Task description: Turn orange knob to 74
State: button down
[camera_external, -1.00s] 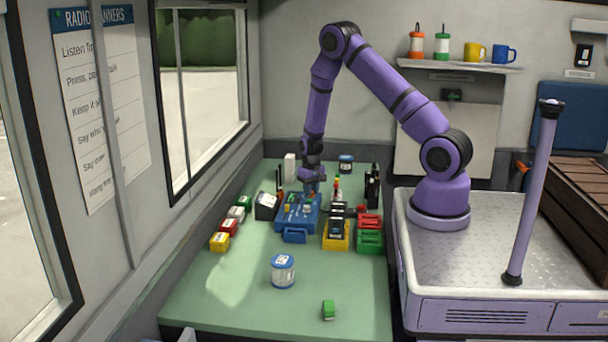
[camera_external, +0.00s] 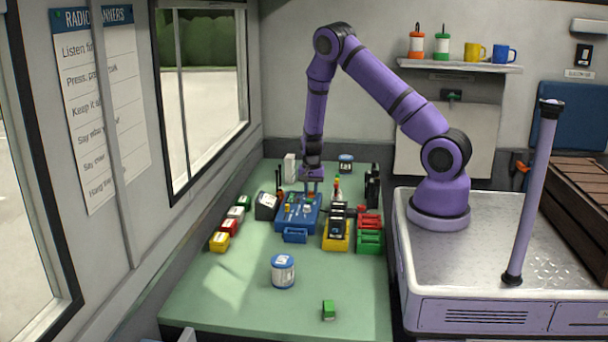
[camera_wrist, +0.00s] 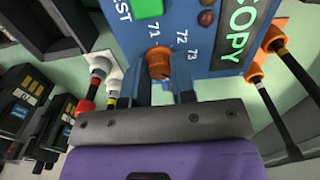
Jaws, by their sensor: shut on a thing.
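The orange knob (camera_wrist: 158,60) sits on the face of a blue radio panel (camera_wrist: 205,58) in the wrist view. Its dial shows the numbers 71, 72 and 73 curving above and to the right of it; I see no 74, and the area by the right finger is covered. My gripper (camera_wrist: 162,78) is shut on the knob, one finger on each side. I cannot read exactly where the knob points. In the external view my gripper (camera_external: 311,188) is over the far part of the blue panel (camera_external: 291,220), and the knob is too small to make out.
Black radios (camera_wrist: 18,98) stand left of the panel in the wrist view. Orange-based antennas (camera_wrist: 262,82) stick out at right. The table front (camera_external: 230,300) is mostly clear.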

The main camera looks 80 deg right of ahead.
dwell(0.5)
jog(key=c, duration=0.9)
grip_release()
jog(key=shift+c, duration=0.2)
jog(key=shift+r, duration=0.1)
notch_tip(320, 180, up, 11)
jog(key=shift+f, duration=0.2)
